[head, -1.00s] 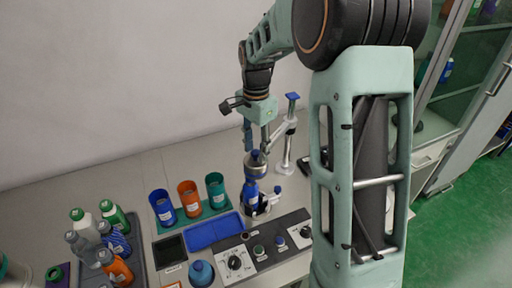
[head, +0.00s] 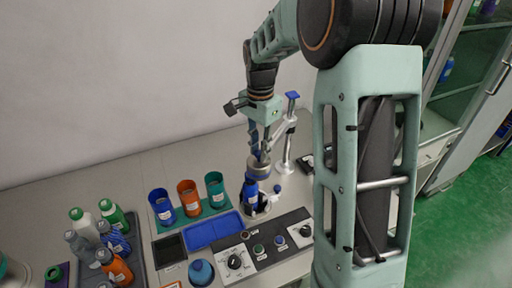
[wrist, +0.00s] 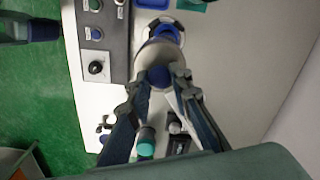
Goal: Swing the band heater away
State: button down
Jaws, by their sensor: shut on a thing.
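The band heater (head: 259,172) is a grey round collar with a blue knob (wrist: 158,75) on top, in the middle of the head view. It hangs from a swing arm on a silver post (head: 288,140) with a blue cap. My gripper (head: 262,152) points down from above and is shut on the knob, which shows between its fingers in the wrist view (wrist: 160,82). A blue bottle (head: 251,191) stands upright in a round holder just below the heater. The heater sits above and slightly right of it and hides its top in the wrist view.
A control panel (head: 268,247) with knobs and buttons lies in front of the holder. Blue, orange (head: 189,197) and teal cups stand to the left behind a blue tray (head: 213,231). A bottle tray (head: 141,252) is far left. Bare bench lies behind.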

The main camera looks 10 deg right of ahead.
jog(key=s+d+n, duration=0.2)
jog(key=d+n, duration=0.3)
jog(key=d, duration=0.4)
jog(key=s+d+n, duration=0.3)
jog(key=d+n, duration=0.2)
jog(key=d, duration=0.4)
jog(key=shift+d+r, duration=0.2)
jog(key=shift+d, duration=0.15)
jog(key=shift+s, duration=0.1)
jog(key=c, duration=1.7)
grip_release()
jog(key=shift+d+f, duration=0.1)
jog(key=shift+c, duration=0.2)
notch_tip(320, 180, up, 12)
